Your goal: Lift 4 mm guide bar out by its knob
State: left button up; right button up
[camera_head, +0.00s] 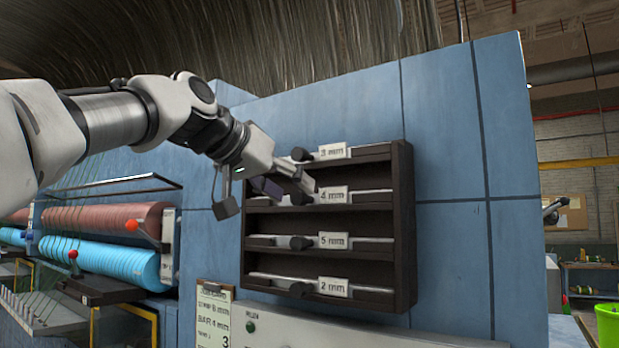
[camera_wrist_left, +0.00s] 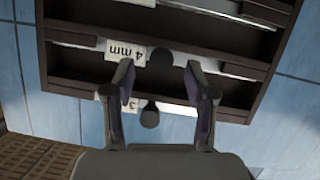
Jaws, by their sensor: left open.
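The 4 mm guide bar (camera_head: 368,196) lies on the second shelf from the top of a dark rack (camera_head: 404,225), behind a white "4 mm" label (camera_head: 334,195). Its dark knob, mostly hidden behind my gripper in the head view, shows plainly in the left wrist view (camera_wrist_left: 160,57). That view is upside down and also shows the "4 mm" label (camera_wrist_left: 125,52). My left gripper (camera_head: 287,187) is open in front of this shelf. In the wrist view its fingertips (camera_wrist_left: 160,72) appear on either side of the knob; contact cannot be told. My right gripper is out of view.
The 3 mm bar's knob (camera_head: 302,154) is just above my gripper. The 5 mm bar (camera_head: 374,240) and 2 mm bar (camera_head: 272,279) lie on lower shelves. The rack hangs on a blue panel (camera_head: 450,130). A written card (camera_head: 213,318) is below left.

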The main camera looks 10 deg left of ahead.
aim_at(295, 192)
pick_arm(q)
jog(key=x, duration=0.2)
jog(key=p+x, duration=0.1)
jog(key=shift+w+d+r, duration=0.15)
jog(key=shift+w+d, duration=0.05)
jog(key=shift+w, duration=0.15)
jog(key=shift+s+a, duration=0.2)
jog(key=shift+a, duration=0.05)
jog(key=shift+s+a, duration=0.15)
jog(key=shift+s, duration=0.1)
jog(key=shift+c, duration=1.4)
jog(key=shift+s, duration=0.1)
jog(key=c, duration=0.6)
grip_shut()
